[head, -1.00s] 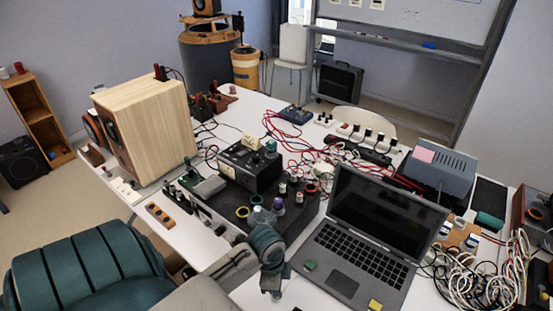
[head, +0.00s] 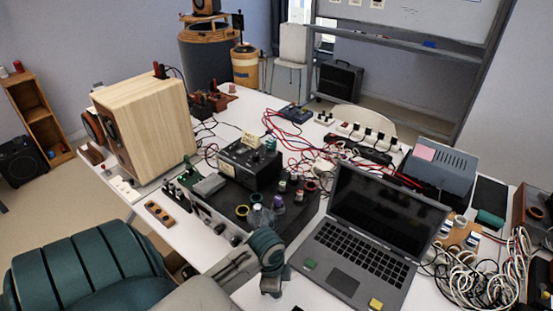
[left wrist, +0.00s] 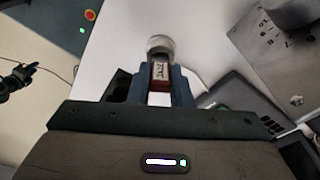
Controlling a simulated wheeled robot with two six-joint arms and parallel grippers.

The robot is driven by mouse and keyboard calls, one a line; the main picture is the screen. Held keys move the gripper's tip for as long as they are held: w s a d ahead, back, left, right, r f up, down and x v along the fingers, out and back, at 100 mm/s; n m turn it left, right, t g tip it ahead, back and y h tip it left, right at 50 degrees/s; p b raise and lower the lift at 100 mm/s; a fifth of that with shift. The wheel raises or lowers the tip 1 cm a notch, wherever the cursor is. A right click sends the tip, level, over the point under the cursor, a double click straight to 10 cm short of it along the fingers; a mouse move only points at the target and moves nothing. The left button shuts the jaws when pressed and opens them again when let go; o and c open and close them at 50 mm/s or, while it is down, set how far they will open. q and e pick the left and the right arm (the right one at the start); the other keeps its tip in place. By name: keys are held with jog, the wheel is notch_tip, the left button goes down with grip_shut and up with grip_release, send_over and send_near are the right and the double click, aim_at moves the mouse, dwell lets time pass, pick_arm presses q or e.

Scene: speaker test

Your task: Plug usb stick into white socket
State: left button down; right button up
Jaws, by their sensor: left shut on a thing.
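My left gripper (head: 270,291) hangs low over the table's front part, just left of the laptop. In the left wrist view my left gripper (left wrist: 160,86) is shut on a small reddish-brown block with a pale label, which I take for the usb stick (left wrist: 161,72). A round white thing (left wrist: 160,43) shows just beyond the fingertips; I cannot tell whether it is the white socket or touches the stick. The stick cannot be made out in the head view. My right gripper is not in view.
An open laptop (head: 365,250) stands close on the right. A black device (head: 250,162) and red cables (head: 285,140) lie behind. A wooden speaker (head: 150,120) stands at the left. White cables (head: 485,270) are heaped at the right. Bare white table (head: 215,240) shows at the front edge.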

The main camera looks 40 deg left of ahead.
pick_arm(q)
jog(key=shift+f, duration=0.35)
dwell(0.4)
jog(key=c, duration=0.8)
grip_release()
jog(key=shift+c, duration=0.2)
jog(key=shift+r, duration=0.1)
notch_tip(320, 180, up, 2)
jog(key=shift+r+p, duration=0.1)
jog(key=shift+p, duration=1.1)
notch_tip(320, 180, up, 3)
jog(key=p, duration=0.3)
jog(key=shift+f, duration=0.2)
